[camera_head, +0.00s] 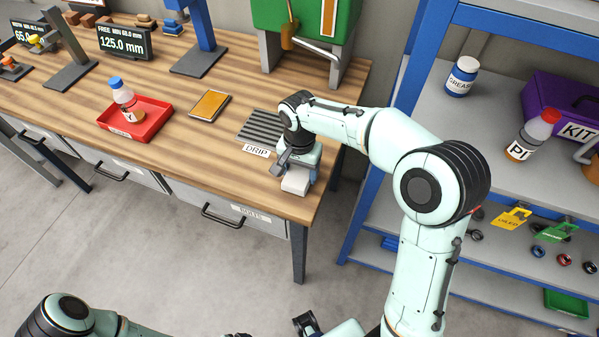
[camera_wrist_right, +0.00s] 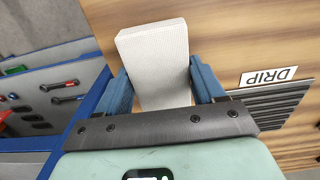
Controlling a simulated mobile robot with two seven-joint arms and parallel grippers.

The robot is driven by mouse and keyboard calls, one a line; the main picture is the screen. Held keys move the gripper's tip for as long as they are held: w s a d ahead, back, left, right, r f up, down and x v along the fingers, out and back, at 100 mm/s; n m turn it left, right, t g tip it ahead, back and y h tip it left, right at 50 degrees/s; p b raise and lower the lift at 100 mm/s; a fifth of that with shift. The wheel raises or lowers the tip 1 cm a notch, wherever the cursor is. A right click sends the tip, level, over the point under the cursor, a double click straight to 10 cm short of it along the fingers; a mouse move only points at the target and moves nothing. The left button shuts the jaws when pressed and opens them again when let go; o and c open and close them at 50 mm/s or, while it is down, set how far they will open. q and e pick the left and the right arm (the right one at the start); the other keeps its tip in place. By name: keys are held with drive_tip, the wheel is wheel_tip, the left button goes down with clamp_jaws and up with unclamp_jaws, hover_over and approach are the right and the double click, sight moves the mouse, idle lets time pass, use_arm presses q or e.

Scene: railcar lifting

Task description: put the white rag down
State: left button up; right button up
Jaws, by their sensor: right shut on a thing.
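The white rag (camera_head: 295,187) is a pale folded block at the right front corner of the wooden workbench (camera_head: 215,160). My right gripper (camera_head: 299,177) is shut on it. In the right wrist view the rag (camera_wrist_right: 157,58) sits between the two blue fingers of my right gripper (camera_wrist_right: 162,88), with wood behind it. I cannot tell whether the rag touches the bench top. The grey ribbed drip mat (camera_head: 262,128) with its DRIP label (camera_head: 256,151) lies just left of the gripper.
A red tray (camera_head: 155,124) holds a bottle (camera_head: 124,95). A brown pad (camera_head: 210,105) lies right of it. A green machine (camera_head: 330,30) stands behind. A blue-framed shelf (camera_head: 375,160) stands right of the bench. Bare wood lies left of the DRIP label.

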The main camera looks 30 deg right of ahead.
sight(299, 172)
drive_tip(key=shift+f, duration=0.45)
use_arm(q)
drive_tip(key=shift+s+f, duration=0.1)
use_arm(e)
drive_tip(key=shift+f, duration=0.1)
drive_tip(key=o, duration=0.9)
drive_tip(key=shift+o, duration=0.2)
use_arm(q)
drive_tip(key=shift+w+r+p, duration=0.35)
drive_tip(key=shift+r+p, duration=0.1)
drive_tip(key=shift+r, duration=0.1)
drive_tip(key=shift+w+r+p, duration=0.3)
drive_tip(key=shift+r+p, duration=0.15)
drive_tip(key=shift+r, duration=0.1)
use_arm(e)
wheel_tip(299, 172, up, 12)
use_arm(q)
drive_tip(key=shift+s, duration=0.1)
